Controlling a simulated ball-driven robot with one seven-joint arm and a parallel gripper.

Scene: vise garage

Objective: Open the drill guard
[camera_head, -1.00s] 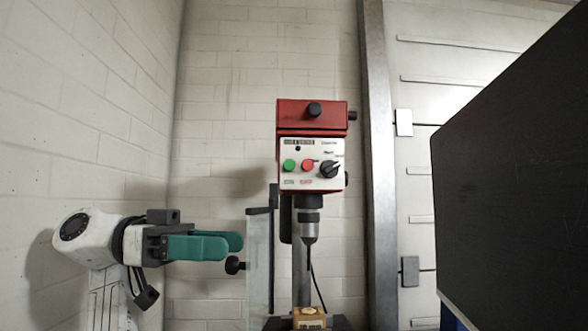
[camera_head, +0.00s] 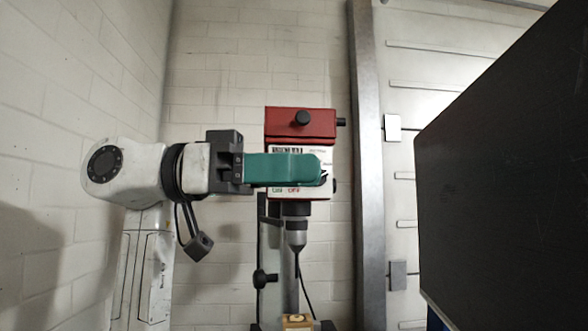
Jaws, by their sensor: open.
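The drill press has a red head (camera_head: 300,125) with a white control panel, and a grey chuck (camera_head: 296,231) with a bit below it. The drill guard (camera_head: 271,243) is a narrow, pale panel in a dark frame left of the chuck. A black knob (camera_head: 265,279) sits at its left edge. My gripper (camera_head: 318,170), with green fingers, is level with the control panel and hides most of it.
A wooden block (camera_head: 297,321) lies below the bit. A large dark panel (camera_head: 510,190) fills the right side. A metal post (camera_head: 368,170) stands right of the drill, and a white brick wall (camera_head: 215,80) is behind. Room left of the guard is free.

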